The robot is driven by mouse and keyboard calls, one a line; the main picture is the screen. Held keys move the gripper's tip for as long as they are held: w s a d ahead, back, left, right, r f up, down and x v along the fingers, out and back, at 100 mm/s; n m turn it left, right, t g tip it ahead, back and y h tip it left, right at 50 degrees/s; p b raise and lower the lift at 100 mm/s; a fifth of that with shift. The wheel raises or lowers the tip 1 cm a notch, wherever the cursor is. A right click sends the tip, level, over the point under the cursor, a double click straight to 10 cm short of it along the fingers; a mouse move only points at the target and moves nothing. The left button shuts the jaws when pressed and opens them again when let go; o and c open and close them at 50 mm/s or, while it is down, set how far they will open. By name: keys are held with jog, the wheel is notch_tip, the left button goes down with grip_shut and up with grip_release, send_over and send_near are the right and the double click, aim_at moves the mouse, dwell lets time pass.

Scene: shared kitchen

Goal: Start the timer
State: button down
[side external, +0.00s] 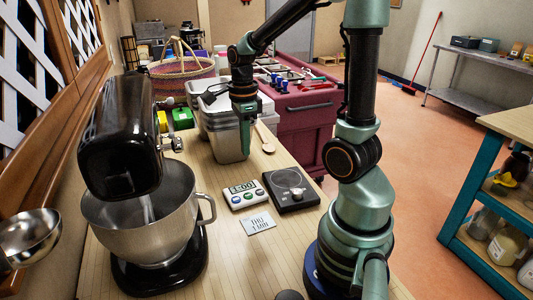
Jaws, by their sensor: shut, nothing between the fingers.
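The timer (243,194) is a small white box with a grey-green display and several coloured buttons along its front. It lies on the wooden counter in the side external view, and its display seems to read 1:00. My gripper (246,150) is shut and empty, pointing down in front of the stacked metal containers. It is above and behind the timer in the picture, apart from it. No part of the timer is covered by my arm.
A black square device with a round dial (291,190) sits right of the timer, and a printed card (258,222) lies in front. A black stand mixer (120,140) with a steel bowl (145,222) stands left. Metal containers (228,140) and a wooden spoon (265,140) are behind.

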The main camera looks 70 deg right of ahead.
aim_at(248, 196)
notch_tip(248, 196, down, 13)
jog(key=shift+f, duration=0.2)
dwell(0.3)
jog(key=shift+s+f, duration=0.1)
jog(key=shift+f, duration=0.75)
jog(key=shift+a, duration=0.1)
notch_tip(248, 196, up, 9)
jog(key=shift+w, duration=0.2)
dwell(0.8)
